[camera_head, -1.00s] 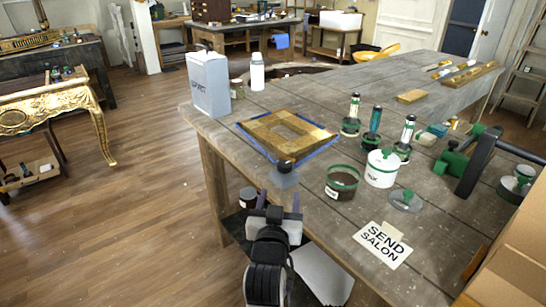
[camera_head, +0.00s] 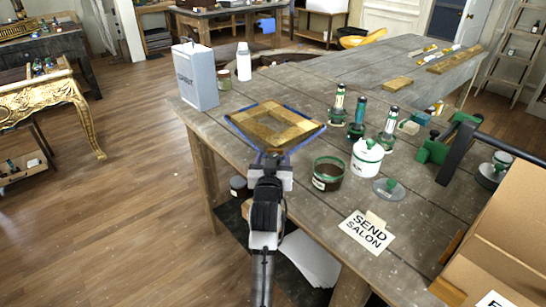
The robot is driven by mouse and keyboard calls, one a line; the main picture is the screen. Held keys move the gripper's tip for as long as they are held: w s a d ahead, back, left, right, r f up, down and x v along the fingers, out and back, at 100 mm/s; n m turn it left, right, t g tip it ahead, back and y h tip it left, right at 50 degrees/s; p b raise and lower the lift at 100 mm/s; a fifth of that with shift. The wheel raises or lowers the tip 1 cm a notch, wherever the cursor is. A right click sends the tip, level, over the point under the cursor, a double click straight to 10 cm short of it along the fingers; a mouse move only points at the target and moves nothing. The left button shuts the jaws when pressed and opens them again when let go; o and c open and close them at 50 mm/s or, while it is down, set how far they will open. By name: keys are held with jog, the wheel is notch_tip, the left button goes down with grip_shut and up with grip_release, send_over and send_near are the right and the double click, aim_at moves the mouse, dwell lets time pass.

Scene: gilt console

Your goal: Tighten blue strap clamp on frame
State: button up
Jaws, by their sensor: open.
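A gilded, wooden picture frame (camera_head: 297,132) lies flat near the left edge of the workbench. The blue strap clamp (camera_head: 240,131) runs around its outer edge. My gripper (camera_head: 271,158) is at the near corner of the frame, open, with its fingers pointing away from the camera toward that corner. The clamp's grey block with a dark knob, at that corner, is now mostly hidden behind my gripper. I cannot tell whether the fingers touch it.
A dark open tin (camera_head: 328,174) and a white lidded pot (camera_head: 367,157) stand close right of my gripper. Several green-based bottles (camera_head: 356,128) stand beyond them.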

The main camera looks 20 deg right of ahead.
jog(key=c, duration=1)
jog(key=shift+f+m+g+h+b, duration=0.15)
jog(key=shift+m+g+h+b, duration=0.15)
jog(key=shift+h+b, duration=0.15)
